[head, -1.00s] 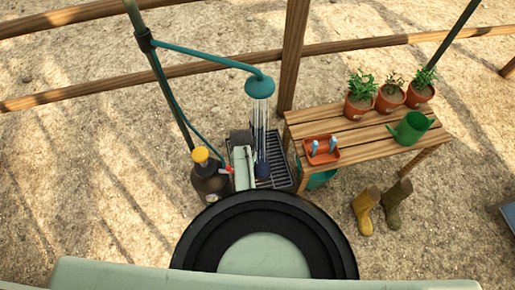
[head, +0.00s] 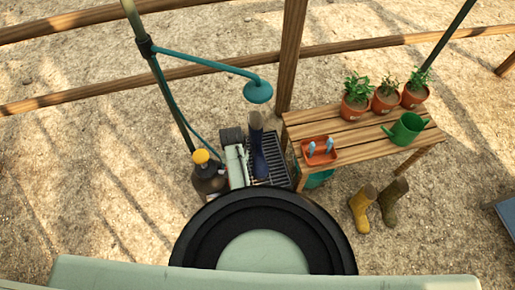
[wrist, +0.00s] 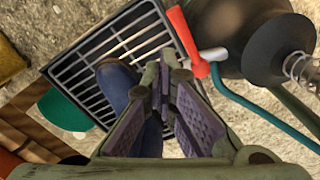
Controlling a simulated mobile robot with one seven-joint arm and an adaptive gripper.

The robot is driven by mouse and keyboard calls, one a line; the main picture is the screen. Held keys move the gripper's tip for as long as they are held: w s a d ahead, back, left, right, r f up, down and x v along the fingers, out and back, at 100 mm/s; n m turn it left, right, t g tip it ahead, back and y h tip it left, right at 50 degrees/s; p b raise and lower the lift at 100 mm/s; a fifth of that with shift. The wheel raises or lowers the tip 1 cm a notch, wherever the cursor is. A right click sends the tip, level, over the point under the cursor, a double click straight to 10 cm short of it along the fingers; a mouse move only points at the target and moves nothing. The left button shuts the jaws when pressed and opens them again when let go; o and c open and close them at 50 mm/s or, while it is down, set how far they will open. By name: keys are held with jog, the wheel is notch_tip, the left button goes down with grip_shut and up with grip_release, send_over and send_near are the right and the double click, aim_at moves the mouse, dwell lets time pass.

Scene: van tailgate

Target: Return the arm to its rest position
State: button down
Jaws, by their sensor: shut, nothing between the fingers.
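My gripper (wrist: 164,92) is shut and empty in the wrist view. Its fingertips show just in front of a dark blue boot (wrist: 118,82), and I cannot tell if they touch it. A red lever handle (wrist: 186,38) is close beside the fingertips, at upper right. In the head view my pale green arm end shows between a dark bottle and the boot (head: 261,160); its fingertips are not clear there. The boot stands upright on a dark slatted grate (head: 284,175). The teal shower head (head: 258,91) hangs above the boot, with no water falling.
The dark bottle with a yellow cap (head: 209,172) stands left of my arm. A wooden bench (head: 350,132) at right holds potted plants, a green watering can (head: 406,128) and an orange tray (head: 319,158). Olive and yellow boots (head: 363,208) stand on the ground.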

jog(key=shift+r, duration=0.35)
